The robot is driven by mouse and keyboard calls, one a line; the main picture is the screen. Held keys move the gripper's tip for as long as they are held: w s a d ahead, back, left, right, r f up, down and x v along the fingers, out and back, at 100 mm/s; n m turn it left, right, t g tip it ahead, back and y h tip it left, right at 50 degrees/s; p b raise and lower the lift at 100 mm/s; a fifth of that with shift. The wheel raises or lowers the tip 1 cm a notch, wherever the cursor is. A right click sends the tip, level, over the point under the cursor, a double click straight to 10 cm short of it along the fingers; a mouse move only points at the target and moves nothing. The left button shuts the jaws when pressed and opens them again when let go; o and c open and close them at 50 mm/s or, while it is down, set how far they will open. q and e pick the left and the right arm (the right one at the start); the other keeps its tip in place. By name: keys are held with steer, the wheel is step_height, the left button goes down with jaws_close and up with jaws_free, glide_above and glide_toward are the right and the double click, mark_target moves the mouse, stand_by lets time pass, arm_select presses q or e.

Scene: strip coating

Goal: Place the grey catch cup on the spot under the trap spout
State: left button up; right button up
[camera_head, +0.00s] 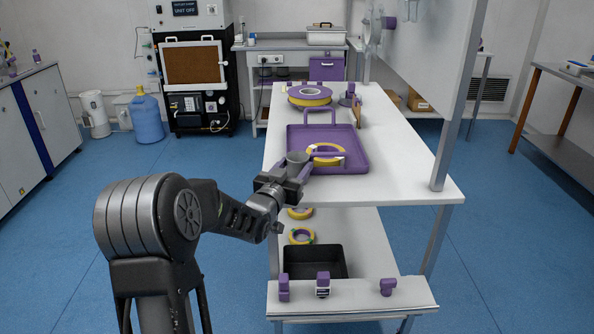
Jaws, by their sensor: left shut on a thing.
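The grey catch cup (297,157) is between the fingers of my left gripper (300,172), which is shut on it. The cup looks roughly upright, at the left edge of the purple tray (358,160) on the white table (405,170). I cannot tell whether the cup touches the tray or is held above it. I cannot make out the trap spout or the spot under it for certain. My right gripper is not in view.
A yellow-edged roll (335,148) lies in the tray. A larger purple and yellow reel (310,95) stands behind it. A large pale panel (425,50) on a metal post (452,110) rises at the right. A lower shelf holds a black bin (314,248). The table's right side is clear.

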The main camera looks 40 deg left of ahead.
mark_target(297, 167)
arm_select(q)
step_height(297, 167, up, 10)
steer(key=shift+r+p, duration=0.1)
steer(key=shift+p, duration=0.5)
stand_by(0.4)
steer(key=shift+d+f, duration=0.25)
steer(key=shift+d, duration=0.15)
steer(key=s+d+f+m+h+p, duration=0.1)
steer(key=d+p, duration=0.3)
steer(key=d, duration=0.5)
steer(key=d+f+m+h+p, duration=0.1)
steer(key=d+f+p, duration=0.3)
steer(key=d, duration=0.5)
steer(key=s+d+f+h+p, duration=0.1)
steer(key=d+f+h+p, duration=0.1)
steer(key=d+p, duration=0.4)
steer(key=shift+s+d+f+m+t, duration=0.1)
steer(key=shift+s+d+m+t, duration=0.1)
steer(key=shift+d, duration=0.8)
steer(key=shift+s+d+f+m+t, duration=0.1)
steer(key=shift+s+d+m, duration=0.1)
steer(key=shift+d, duration=0.8)
